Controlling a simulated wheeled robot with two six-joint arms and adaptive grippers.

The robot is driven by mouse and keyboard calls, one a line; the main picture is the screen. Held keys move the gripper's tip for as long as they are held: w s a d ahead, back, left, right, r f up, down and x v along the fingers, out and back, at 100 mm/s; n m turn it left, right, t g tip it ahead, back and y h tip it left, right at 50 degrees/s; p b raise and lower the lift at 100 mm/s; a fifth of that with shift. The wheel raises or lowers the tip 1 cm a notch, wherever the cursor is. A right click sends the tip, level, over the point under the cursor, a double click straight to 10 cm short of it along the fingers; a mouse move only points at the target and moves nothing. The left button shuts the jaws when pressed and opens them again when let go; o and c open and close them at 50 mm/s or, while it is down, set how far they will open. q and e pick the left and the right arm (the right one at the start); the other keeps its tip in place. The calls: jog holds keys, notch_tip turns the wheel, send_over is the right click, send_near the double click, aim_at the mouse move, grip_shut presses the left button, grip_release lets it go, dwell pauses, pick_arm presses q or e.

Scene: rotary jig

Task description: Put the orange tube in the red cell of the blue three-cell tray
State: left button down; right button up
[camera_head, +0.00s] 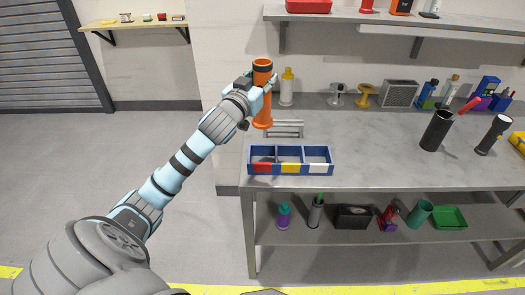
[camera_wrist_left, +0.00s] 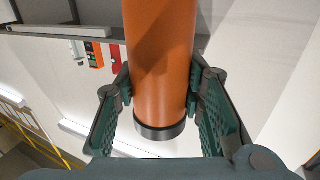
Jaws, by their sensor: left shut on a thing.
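The orange tube (camera_head: 262,108) is upright with a dark rim at its top end and a wider orange foot. My left gripper (camera_head: 264,87) is shut on its upper part. In the left wrist view the tube (camera_wrist_left: 158,50) sits between the two fingers of the gripper (camera_wrist_left: 160,84). I cannot tell whether its foot touches the table. The blue three-cell tray (camera_head: 290,174) lies at the table's front left edge, in front of the tube. Its red cell (camera_head: 261,168) is leftmost, then yellow and white. The cells look empty. My right gripper is not in view.
A small grey rack (camera_head: 285,129) stands between tube and tray. A white and yellow bottle (camera_head: 287,90) is close behind the tube. A black cup (camera_head: 437,131) and a flashlight (camera_head: 492,136) stand at right. The table's middle (camera_head: 375,145) is clear.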

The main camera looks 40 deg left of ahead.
pick_arm(q)
notch_tip(320, 180, down, 17)
jog(key=b, duration=0.4)
jog(key=shift+f, duration=0.15)
jog(key=c, duration=1.1)
grip_release()
jog(key=shift+o, duration=0.2)
jog(key=shift+d, duration=0.1)
jog(key=v, duration=1.2)
jog(key=shift+b, duration=0.45)
